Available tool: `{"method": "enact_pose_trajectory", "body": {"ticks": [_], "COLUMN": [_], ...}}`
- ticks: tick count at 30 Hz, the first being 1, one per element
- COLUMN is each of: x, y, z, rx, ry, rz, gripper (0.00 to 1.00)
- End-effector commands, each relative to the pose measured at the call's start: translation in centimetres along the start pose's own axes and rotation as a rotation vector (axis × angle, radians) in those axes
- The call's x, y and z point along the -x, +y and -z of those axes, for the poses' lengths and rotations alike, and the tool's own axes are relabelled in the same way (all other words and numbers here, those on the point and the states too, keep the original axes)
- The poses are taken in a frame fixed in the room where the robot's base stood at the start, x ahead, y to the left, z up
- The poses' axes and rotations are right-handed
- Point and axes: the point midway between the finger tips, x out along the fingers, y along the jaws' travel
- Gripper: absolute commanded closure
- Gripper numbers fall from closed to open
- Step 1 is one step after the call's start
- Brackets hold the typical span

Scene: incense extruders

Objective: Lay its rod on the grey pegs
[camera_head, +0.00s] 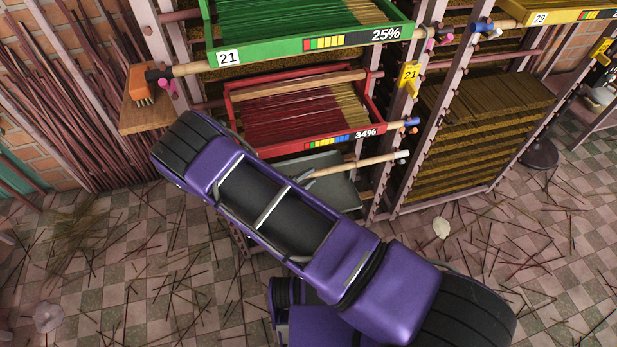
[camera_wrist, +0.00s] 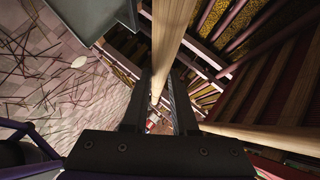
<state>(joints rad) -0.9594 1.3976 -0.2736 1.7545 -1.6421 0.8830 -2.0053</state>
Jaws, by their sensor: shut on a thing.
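A pale wooden rod (camera_head: 345,170) with a whitish end runs above an empty grey tray (camera_head: 340,195), low in the rack under the red tray. In the wrist view a pale rod (camera_wrist: 168,40) passes between the two dark fingers of my gripper (camera_wrist: 158,92), which is shut on it. A grey panel (camera_wrist: 90,15), seemingly the tray, shows at the upper left there. I cannot clearly pick out the grey pegs in either view.
The red tray (camera_head: 315,139) marked 34% hangs just above, with blue pegs (camera_head: 412,123) at its right. The green tray (camera_head: 300,50) marked 25% is higher. A rack post (camera_head: 432,100) stands close on the right. The tiled floor (camera_head: 440,270) in front has scattered sticks.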

Motion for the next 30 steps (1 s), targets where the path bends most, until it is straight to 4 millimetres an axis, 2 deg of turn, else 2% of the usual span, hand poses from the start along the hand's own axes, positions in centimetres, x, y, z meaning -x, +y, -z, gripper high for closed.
{"method": "enact_pose_trajectory", "body": {"ticks": [5, 6, 12, 18, 21, 22, 30], "x": [0.00, 0.00, 0.00, 0.01, 0.01, 0.01, 0.01], "y": [-0.04, -0.03, -0.03, -0.01, 0.02, 0.02, 0.01], "z": [0.01, 0.02, 0.01, 0.01, 0.01, 0.01, 0.01], "rx": [0.000, 0.000, 0.000, 0.000, 0.000, 0.000, 0.000], "ry": [0.000, 0.000, 0.000, 0.000, 0.000, 0.000, 0.000], "rz": [0.001, 0.001, 0.001, 0.000, 0.000, 0.000, 0.000], "gripper": [1.00, 0.72, 0.39, 0.39, 0.21, 0.19, 0.19]}}
